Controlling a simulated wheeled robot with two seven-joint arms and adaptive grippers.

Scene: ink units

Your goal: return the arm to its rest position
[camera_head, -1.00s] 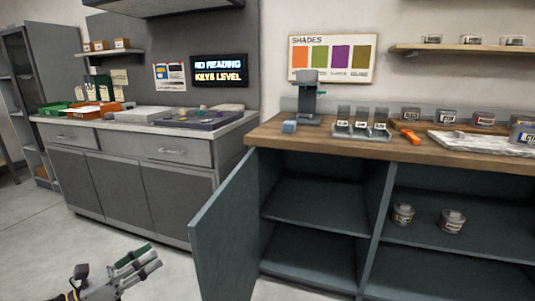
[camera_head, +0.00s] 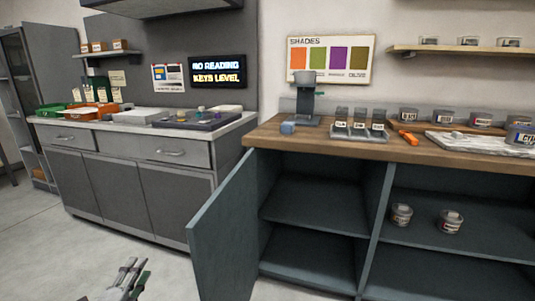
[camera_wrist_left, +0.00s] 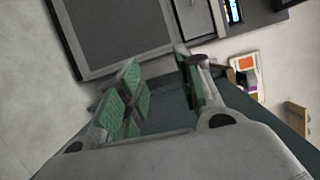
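My left gripper (camera_head: 133,274) shows at the bottom edge of the head view, low over the floor in front of the grey cabinets. Its fingers point upward and its arm is cut off by the frame edge. In the left wrist view the green finger pads of the left gripper (camera_wrist_left: 160,88) stand apart with nothing between them. The gripper touches nothing that I can see. My right gripper is not in view.
An open teal cabinet door (camera_head: 222,232) juts out to the right of the gripper. The grey cabinet (camera_head: 137,190) stands behind it. A wooden counter (camera_head: 340,146) holds cans and a tray. The floor (camera_head: 50,250) to the left is clear.

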